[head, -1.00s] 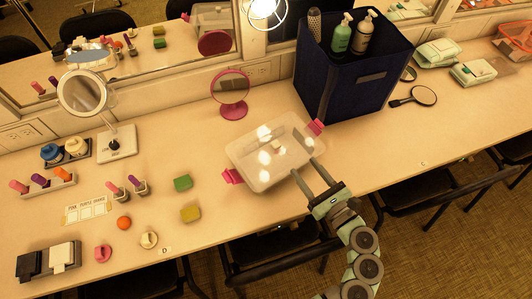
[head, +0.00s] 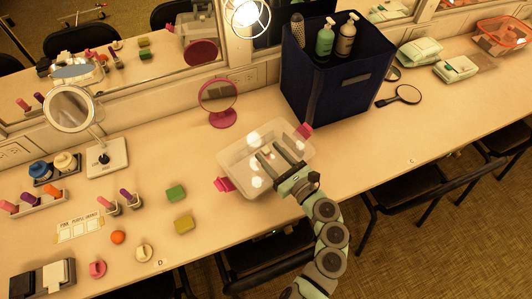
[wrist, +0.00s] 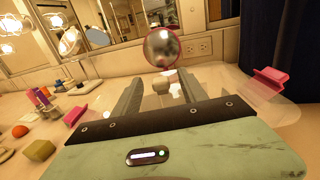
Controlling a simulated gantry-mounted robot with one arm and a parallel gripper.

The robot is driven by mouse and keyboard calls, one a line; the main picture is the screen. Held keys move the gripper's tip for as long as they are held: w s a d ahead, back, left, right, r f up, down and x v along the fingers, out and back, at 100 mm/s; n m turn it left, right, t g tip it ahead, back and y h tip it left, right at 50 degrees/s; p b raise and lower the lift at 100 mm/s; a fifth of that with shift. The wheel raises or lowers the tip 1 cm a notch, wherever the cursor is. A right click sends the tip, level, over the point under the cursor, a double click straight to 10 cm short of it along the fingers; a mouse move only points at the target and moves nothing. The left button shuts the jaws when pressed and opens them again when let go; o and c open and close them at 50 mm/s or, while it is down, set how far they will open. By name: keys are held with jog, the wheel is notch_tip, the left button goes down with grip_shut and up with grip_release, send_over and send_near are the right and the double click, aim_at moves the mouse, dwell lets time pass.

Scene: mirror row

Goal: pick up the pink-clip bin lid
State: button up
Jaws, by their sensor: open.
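The bin (head: 232,181) is a clear, shallow box under a translucent lid (head: 238,158), standing in the middle of the counter. Pink clips sit at its left end (head: 224,184) and right end (head: 304,131); they also show in the wrist view on the left (wrist: 74,114) and right (wrist: 268,82). My gripper (head: 272,150) is open above the lid, its fingers reaching in from the front right. In the wrist view a small pale knob (wrist: 161,87) shows between the spread fingers. I cannot tell whether either finger touches it.
A pink round mirror (head: 218,98) stands just behind the bin. A tall navy fabric box (head: 335,85) with pump bottles is behind right. Green (head: 176,193) and yellow (head: 183,223) blocks lie to the left. The counter right of the bin is mostly clear.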

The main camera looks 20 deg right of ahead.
jog(key=shift+c, duration=0.3)
grip_shut()
dwell(0.3)
